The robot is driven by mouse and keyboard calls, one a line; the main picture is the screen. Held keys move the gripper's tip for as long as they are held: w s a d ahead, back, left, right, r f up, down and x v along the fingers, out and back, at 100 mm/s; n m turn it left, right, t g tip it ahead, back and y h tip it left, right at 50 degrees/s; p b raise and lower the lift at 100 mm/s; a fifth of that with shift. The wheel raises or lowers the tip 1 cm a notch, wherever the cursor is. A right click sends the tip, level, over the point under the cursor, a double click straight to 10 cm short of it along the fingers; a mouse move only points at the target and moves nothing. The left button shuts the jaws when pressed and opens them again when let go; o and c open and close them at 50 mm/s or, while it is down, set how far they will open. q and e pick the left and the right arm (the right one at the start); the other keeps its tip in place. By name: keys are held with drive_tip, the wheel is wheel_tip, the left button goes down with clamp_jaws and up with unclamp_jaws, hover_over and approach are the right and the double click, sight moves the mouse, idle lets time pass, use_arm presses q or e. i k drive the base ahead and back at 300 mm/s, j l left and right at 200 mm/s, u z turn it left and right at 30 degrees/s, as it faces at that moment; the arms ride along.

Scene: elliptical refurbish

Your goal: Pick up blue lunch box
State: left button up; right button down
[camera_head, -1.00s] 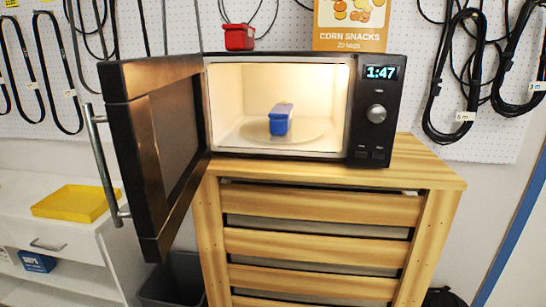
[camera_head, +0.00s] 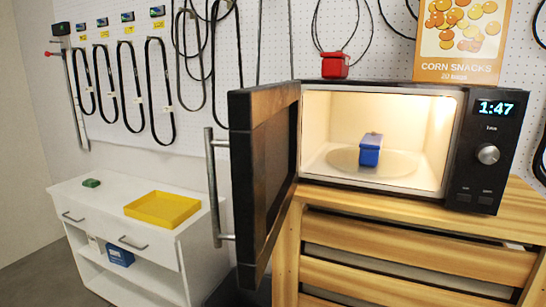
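A blue lunch box (camera_head: 370,150) stands on the round plate inside the lit microwave (camera_head: 484,154). It is a small blue box with a lighter top. The microwave door (camera_head: 262,165) is swung wide open to the left, with its metal handle on the outer side. The microwave sits on a wooden drawer cabinet (camera_head: 420,212). Neither of my grippers is in view.
At left, a white cabinet (camera_head: 85,205) holds a yellow tray (camera_head: 162,208) and a small green item (camera_head: 91,183). Another blue box (camera_head: 120,256) is on its shelf. Cables hang behind.

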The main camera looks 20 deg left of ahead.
sight(371, 145)
drive_tip(key=i+j+z, duration=0.1)
drive_tip(key=j, duration=0.5)
drive_tip(key=i+j+z, duration=0.15)
drive_tip(key=j, duration=0.4)
drive_tip(key=k+j+z, duration=0.5)
drive_tip(key=j, duration=0.15)
